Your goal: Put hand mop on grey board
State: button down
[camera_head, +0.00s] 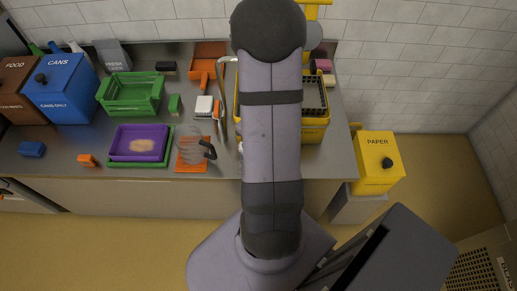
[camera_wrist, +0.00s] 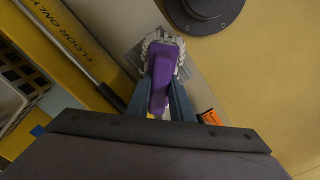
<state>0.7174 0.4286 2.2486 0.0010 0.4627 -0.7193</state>
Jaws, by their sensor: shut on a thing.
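The hand mop (camera_wrist: 161,75) shows in the wrist view, with a purple handle and a white stringy fringe. My gripper (camera_wrist: 161,98) is shut on its purple handle, one dark finger on each side. A flat grey patch (camera_wrist: 131,58) lies behind the mop at the left; it may be the grey board, but I cannot tell for sure. I cannot tell whether the mop touches it. In the head view my arm hides my gripper and the mop, and I cannot make out a grey board there.
A yellow bucket (camera_wrist: 58,27) marked "FLOOR ONLY" stands left of the mop. On the steel counter are a purple tray (camera_head: 118,151), a green crate (camera_head: 131,105), a clear jug (camera_head: 187,147) and a blue cans bin (camera_head: 62,91). A yellow paper bin (camera_head: 375,174) stands at right.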

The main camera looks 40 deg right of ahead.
jog(key=shift+f, duration=1.45)
jog(key=shift+f, duration=0.15)
jog(key=c, duration=1.6)
grip_release()
jog(key=shift+o, duration=0.2)
notch_tip(320, 180, up, 12)
jog(key=shift+r+p, duration=0.2)
jog(key=shift+p, duration=0.25)
